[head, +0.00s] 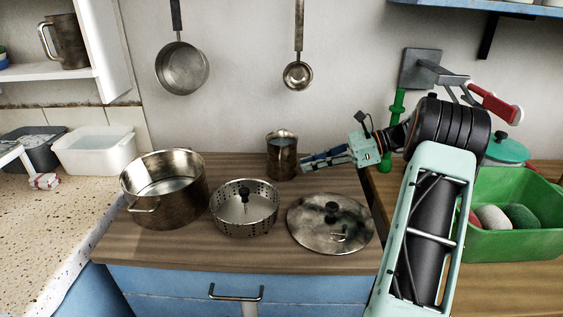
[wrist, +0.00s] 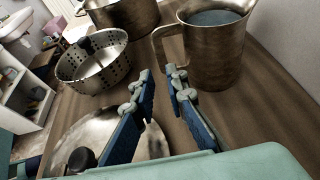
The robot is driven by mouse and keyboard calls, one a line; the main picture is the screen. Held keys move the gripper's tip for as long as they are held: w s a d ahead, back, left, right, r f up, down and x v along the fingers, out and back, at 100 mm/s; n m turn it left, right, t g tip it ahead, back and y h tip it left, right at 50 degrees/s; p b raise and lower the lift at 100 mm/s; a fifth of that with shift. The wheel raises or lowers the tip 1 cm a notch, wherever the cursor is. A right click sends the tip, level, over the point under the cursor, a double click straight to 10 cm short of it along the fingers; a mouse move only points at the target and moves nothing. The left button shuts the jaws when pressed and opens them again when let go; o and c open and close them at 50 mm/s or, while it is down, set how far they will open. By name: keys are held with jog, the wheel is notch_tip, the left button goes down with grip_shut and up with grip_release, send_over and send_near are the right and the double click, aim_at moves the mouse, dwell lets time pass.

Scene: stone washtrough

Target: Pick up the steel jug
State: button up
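The steel jug (head: 282,158) stands upright on the wooden counter, against the back wall. In the wrist view the jug (wrist: 215,55) is at the upper right, with a grey-blue surface inside and its handle on the left side. My gripper (head: 306,164) is just right of the jug in the head view. In the wrist view its two blue-padded fingers (wrist: 160,75) are apart with nothing between them, and their tips point towards the handle. Whether a fingertip touches the handle I cannot tell.
A large pot (head: 165,205), a perforated basket (head: 243,222) and a round lid (head: 330,238) lie in front of the jug. A pan (head: 182,70) and a ladle (head: 298,77) hang above. Another jug (head: 66,42) stands on the left shelf. A green tub (head: 510,240) is at right.

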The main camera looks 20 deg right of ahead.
aim_at(280, 172)
jog(key=x, duration=0.4)
jog(key=shift+b, duration=0.4)
jog(key=b+x, duration=0.1)
jog(key=x, duration=0.4)
jog(key=shift+d+f+b, duration=0.2)
jog(key=shift+f+b, duration=0.15)
jog(key=shift+b, duration=0.05)
jog(key=shift+w+a, duration=0.2)
jog(key=shift+a, duration=0.1)
grip_shut()
jog(key=shift+r, duration=0.1)
